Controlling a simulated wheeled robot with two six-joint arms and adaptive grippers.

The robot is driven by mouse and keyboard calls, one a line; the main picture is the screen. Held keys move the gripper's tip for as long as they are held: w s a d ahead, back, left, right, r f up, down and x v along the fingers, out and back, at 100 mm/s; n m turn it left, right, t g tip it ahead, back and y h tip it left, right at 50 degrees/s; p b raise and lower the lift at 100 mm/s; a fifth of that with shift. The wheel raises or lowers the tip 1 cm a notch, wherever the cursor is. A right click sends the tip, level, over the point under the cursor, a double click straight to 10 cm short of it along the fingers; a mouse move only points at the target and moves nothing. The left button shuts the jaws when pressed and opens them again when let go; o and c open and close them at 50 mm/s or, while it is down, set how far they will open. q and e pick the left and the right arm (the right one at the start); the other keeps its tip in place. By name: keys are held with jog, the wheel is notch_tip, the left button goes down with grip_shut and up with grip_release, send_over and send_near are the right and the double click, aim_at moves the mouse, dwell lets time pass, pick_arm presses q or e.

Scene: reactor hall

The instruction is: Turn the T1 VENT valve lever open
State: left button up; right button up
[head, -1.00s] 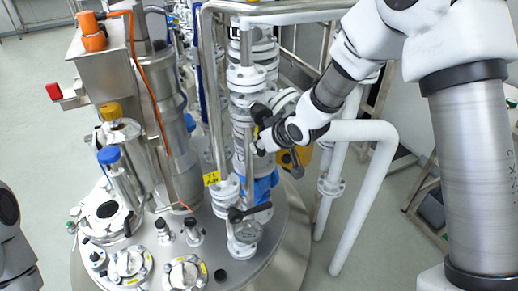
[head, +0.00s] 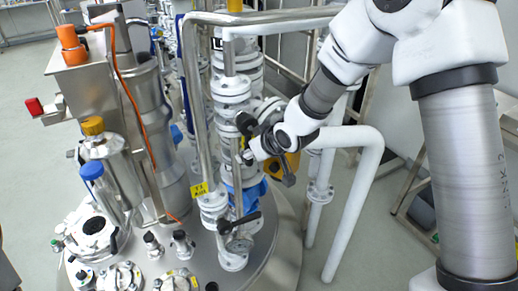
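A small yellow tag (head: 199,189) hangs on the white flanged pipe stack; its lettering looks like T1, with the lower line too small to read. A black lever handle (head: 240,222) sits low on the stack, lying roughly level and tilted up to the right. My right gripper (head: 250,150) is at the middle of the stack, above the lever and apart from it. Dark parts lie around its tip, and I cannot tell fingers from valve parts or whether it touches anything. My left gripper is not in view.
A steel vessel lid (head: 275,255) carries several ports and fittings. A steel column with an orange cable (head: 135,100) stands to the left. A white bent pipe (head: 355,200) stands to the right, beneath my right arm. Open floor (head: 30,150) shows at the far left.

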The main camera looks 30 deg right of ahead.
jog(key=v, duration=1)
jog(key=shift+s+r, duration=0.2)
jog(key=shift+s, duration=0.1)
jog(key=shift+d, duration=0.15)
